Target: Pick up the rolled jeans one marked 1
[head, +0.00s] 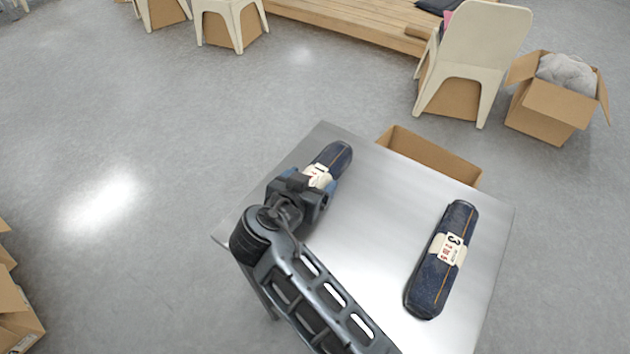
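The rolled jeans marked 1 (337,157) are a dark blue roll with a cream label, near the far left edge of the metal table (378,195). Only the far end and part of the label show. My gripper (309,186) is over the near part of the roll and hides it. The fingertips are hidden below the gripper body, so I cannot tell whether they are apart or closed on the roll. A second rolled jeans, marked 3 (433,282), lies on the right side of the table.
An open cardboard box (432,155) stands at the table's far edge. A box with grey cloth (556,105) and a cream chair (474,55) stand on the floor at the back right. Cardboard boxes (15,310) are at the lower left. The table middle is clear.

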